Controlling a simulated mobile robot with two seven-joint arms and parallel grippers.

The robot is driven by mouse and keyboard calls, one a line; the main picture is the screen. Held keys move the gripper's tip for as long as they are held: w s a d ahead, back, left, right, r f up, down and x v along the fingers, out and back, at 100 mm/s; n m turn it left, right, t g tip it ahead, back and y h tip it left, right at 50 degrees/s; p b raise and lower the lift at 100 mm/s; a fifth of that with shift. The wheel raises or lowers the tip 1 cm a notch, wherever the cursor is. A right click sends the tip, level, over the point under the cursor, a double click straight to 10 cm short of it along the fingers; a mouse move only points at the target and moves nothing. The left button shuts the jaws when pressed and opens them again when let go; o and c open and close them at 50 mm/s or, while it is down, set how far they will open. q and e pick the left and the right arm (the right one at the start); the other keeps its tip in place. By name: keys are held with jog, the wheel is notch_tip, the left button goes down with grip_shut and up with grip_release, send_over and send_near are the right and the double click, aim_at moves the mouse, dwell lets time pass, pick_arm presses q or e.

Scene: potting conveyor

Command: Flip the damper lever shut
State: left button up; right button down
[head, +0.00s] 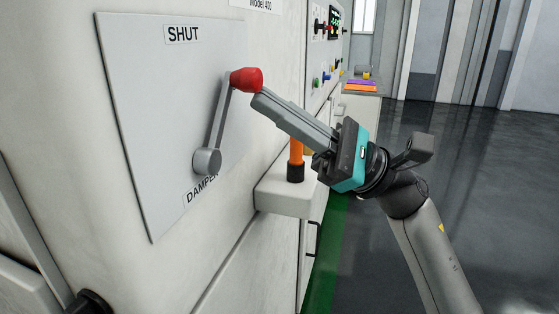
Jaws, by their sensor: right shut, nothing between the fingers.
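The damper lever (217,119) is a grey bar with a red knob (246,79), mounted on a grey panel (135,120) at the left. It pivots at a round grey hub (207,162) near the bottom and points up, tilted to the right. The label SHUT (184,33) is above it, and the label DAMPER (201,190) is below the hub, partly hidden by the hub. My right gripper (258,98) is shut and empty, its fingertips at the lower right of the red knob. I cannot tell whether they touch it. My left gripper is not in view.
A white ledge (280,192) with an orange and black cylinder (296,160) juts out below my right gripper. Control panels with coloured knobs (322,78) stand farther back. A dark handle (92,302) shows at bottom left. The grey floor (480,190) on the right is clear.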

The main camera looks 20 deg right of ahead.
pick_arm(q)
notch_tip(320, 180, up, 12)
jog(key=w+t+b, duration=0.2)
jog(key=b, duration=0.3)
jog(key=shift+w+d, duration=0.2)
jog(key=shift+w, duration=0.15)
pick_arm(e)
jog(key=shift+s+a+r+n+g+h, duration=0.45)
jog(key=shift+n+g, duration=0.6)
jog(key=shift+n, duration=0.6)
jog(key=shift+s+a+r+n+g+h, duration=0.2)
jog(key=shift+s+r+n+g+h, duration=0.6)
jog(key=shift+n, duration=0.9)
jog(key=shift+s+a+r+n+g+h, duration=0.2)
jog(key=shift+a+r+n+g+h, duration=0.2)
jog(key=shift+n+g, duration=1.05)
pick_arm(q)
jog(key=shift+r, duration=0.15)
pick_arm(e)
jog(key=shift+r+n, duration=0.1)
jog(key=shift+n, duration=0.2)
pick_arm(q)
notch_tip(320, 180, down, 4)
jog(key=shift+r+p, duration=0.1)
jog(key=shift+p, duration=0.55)
pick_arm(e)
jog(key=v, duration=1.5)
jog(key=shift+d, duration=0.2)
jog(key=shift+s+r, duration=0.1)
